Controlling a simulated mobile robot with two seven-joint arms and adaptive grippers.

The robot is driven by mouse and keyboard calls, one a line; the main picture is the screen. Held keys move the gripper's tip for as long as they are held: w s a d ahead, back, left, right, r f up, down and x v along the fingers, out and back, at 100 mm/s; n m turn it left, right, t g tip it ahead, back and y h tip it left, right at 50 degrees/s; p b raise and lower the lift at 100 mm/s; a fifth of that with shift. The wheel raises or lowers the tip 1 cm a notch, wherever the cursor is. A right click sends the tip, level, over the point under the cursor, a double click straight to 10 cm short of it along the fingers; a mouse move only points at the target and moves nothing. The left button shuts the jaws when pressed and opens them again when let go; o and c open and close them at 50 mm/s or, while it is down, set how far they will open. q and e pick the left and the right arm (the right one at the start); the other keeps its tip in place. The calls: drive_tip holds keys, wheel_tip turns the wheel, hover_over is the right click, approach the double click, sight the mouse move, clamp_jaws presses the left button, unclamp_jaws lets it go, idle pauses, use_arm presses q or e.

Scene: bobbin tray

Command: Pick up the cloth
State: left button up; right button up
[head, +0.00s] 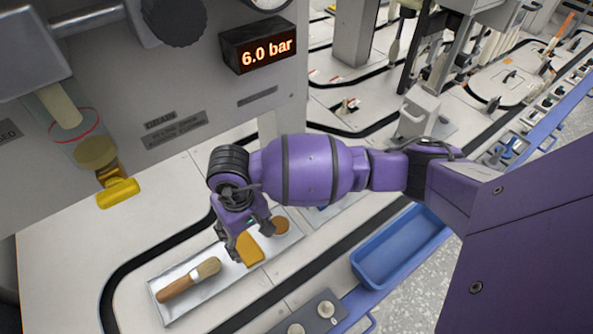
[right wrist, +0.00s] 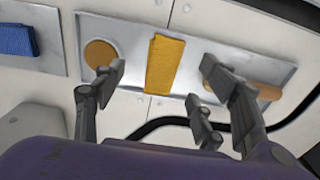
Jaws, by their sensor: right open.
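A folded orange-yellow cloth (head: 249,250) lies on a shallow metal tray (head: 172,318), between a wooden-handled brush (head: 188,280) and a round brown disc (head: 281,225). In the right wrist view the cloth (right wrist: 165,63) lies across the tray between my spread fingers. My right gripper (head: 252,243) is open and empty, over the tray at the cloth. Its fingers (right wrist: 160,80) stand on both sides of the cloth, apart from it; I cannot tell their exact height. My left gripper is not in view.
A blue folded piece (right wrist: 16,40) lies on a separate plate to the left in the right wrist view. A blue bin (head: 400,248) stands right of the tray. A grey machine panel with a "6.0 bar" display (head: 259,44) rises behind. A yellow valve handle (head: 117,193) sticks out.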

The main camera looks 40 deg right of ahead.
sight(249, 249)
drive_tip(key=f+b, duration=0.1)
drive_tip(key=f, duration=0.1)
drive_tip(key=f+b, duration=0.1)
drive_tip(key=f, duration=0.1)
drive_tip(key=a+f+b, duration=0.1)
drive_tip(key=f, duration=0.1)
drive_tip(key=shift+w+f, duration=0.25)
drive_tip(key=shift+f, duration=0.15)
drive_tip(key=shift+d+f, duration=0.1)
drive_tip(key=shift+f, duration=0.35)
drive_tip(key=shift+w, duration=0.1)
drive_tip(key=shift+r, duration=0.1)
drive_tip(key=c, duration=1.1)
drive_tip(key=shift+c, duration=0.4)
drive_tip(key=shift+w+r, duration=0.1)
drive_tip(key=shift+r, duration=0.05)
